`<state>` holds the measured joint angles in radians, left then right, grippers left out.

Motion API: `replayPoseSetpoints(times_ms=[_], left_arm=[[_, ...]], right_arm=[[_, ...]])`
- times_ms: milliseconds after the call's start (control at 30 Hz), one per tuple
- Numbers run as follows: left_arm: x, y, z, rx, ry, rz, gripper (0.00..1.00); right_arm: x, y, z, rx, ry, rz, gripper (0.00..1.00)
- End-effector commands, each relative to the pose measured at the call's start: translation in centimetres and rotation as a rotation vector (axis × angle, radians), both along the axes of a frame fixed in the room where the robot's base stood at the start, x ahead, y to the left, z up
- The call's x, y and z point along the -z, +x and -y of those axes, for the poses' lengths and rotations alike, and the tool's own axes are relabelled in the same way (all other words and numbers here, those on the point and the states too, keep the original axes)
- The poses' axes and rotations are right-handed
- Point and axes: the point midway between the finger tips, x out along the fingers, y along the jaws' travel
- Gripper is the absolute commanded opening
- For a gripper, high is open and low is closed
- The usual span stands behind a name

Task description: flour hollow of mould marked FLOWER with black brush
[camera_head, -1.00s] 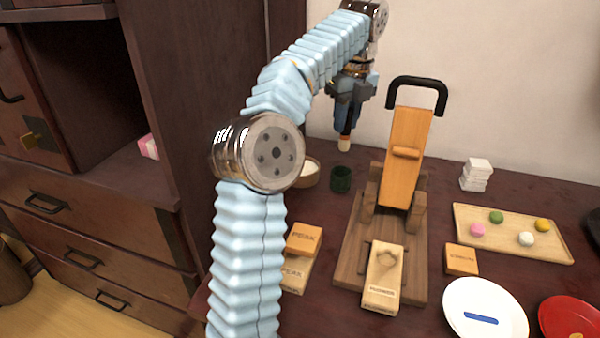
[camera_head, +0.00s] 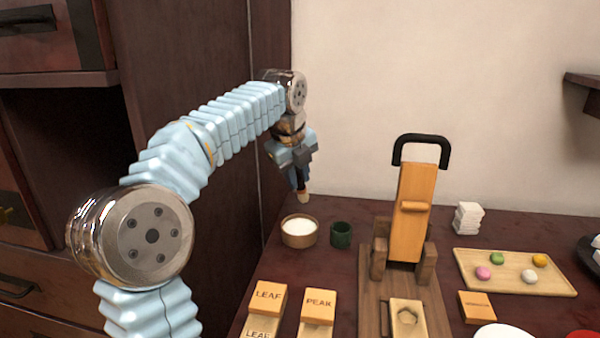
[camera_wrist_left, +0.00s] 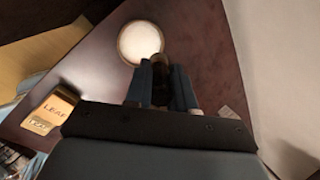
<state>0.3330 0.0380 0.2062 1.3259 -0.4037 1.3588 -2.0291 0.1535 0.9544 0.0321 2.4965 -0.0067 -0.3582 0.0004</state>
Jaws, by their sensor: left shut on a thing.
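My left gripper (camera_head: 299,180) is shut on the black brush, whose pale tip (camera_head: 303,197) points down. In the head view the tip shows just above the far rim of a round wooden bowl of white flour (camera_head: 299,232); touching is not visible. In the left wrist view the brush (camera_wrist_left: 160,75) sits between the fingers beside the bowl (camera_wrist_left: 140,42). A pale wooden mould (camera_head: 408,318) with a hollow lies on the press base; its label is cut off by the picture's edge. My right gripper is out of view.
A dark green cup (camera_head: 341,235) stands right of the bowl. The press has an upright orange board (camera_head: 411,215) with a black handle. LEAF (camera_head: 268,297) and PEAK (camera_head: 318,303) blocks lie at the front. A tray of sweets (camera_head: 515,272) is at right. A dark cabinet stands left.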

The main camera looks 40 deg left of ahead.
Motion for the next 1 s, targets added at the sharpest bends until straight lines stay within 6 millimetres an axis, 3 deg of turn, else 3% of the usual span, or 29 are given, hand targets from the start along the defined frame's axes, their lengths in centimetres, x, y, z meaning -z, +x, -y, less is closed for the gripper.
replayPoseSetpoints(times_ms=[267, 700, 1000], left_arm=[[0.9, -0.3, 0.1, -0.005, -0.004, 0.035, 0.0], [5.4, -0.3, 0.1, -0.004, -0.004, 0.034, 0.0], [6.1, -0.3, 0.1, -0.004, -0.004, 0.036, 0.0]], right_arm=[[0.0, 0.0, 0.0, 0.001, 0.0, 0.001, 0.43], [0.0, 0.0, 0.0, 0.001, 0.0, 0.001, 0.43], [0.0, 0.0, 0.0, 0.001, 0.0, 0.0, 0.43]])
